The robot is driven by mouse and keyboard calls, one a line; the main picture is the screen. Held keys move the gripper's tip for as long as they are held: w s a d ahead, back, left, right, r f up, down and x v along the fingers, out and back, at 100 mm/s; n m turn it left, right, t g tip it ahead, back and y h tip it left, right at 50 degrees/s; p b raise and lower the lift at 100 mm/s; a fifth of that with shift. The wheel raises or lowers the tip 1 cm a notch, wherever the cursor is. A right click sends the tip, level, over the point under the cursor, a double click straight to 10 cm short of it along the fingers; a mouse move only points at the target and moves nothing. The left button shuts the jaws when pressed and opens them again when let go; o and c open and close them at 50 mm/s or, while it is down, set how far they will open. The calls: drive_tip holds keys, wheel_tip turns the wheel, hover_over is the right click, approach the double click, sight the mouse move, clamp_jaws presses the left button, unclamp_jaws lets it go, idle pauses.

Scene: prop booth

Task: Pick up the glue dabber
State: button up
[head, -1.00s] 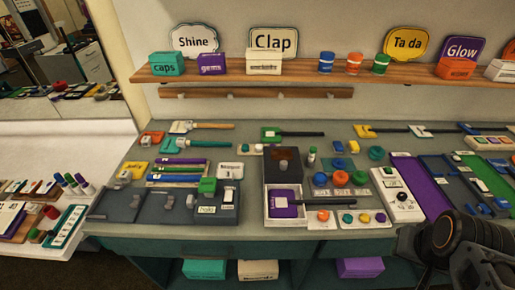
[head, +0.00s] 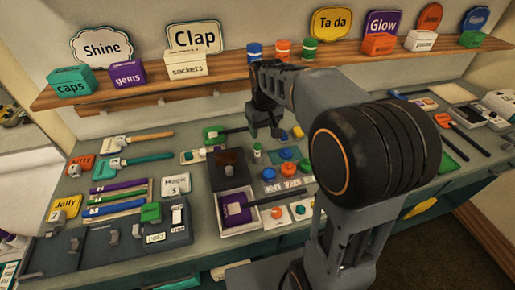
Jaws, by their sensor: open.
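A small white bottle with a green cap (head: 258,152) stands upright on the bench, just right of a dark brown box. It looks like the glue dabber, though its label is too small to read. My gripper (head: 264,132) points down over the back part of the bench, above and slightly behind the bottle in the picture. Its jaws are open and empty, apart from the bottle. My arm hides much of the bench to the right.
The dark brown box (head: 228,168) stands close left of the bottle. A white tray (head: 222,231) holds a purple pad in front. Blue and orange round knobs (head: 287,154) lie to the right. A wooden shelf (head: 205,84) with boxes and tubs runs behind.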

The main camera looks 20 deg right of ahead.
hover_over(258, 145)
drive_tip(key=f, duration=0.1)
drive_tip(key=g, duration=0.1)
drive_tip(key=shift+n, duration=0.4)
drive_tip(key=f+p, duration=0.1)
drive_tip(key=f, duration=0.8)
drive_tip(key=shift+w+f+p, duration=0.2)
drive_tip(key=shift+p, duration=0.2)
drive_tip(key=shift+s+f+p, duration=0.1)
drive_tip(key=shift+f+p, duration=0.65)
drive_tip(key=shift+f, duration=1.9)
drive_tip(key=c, duration=1)
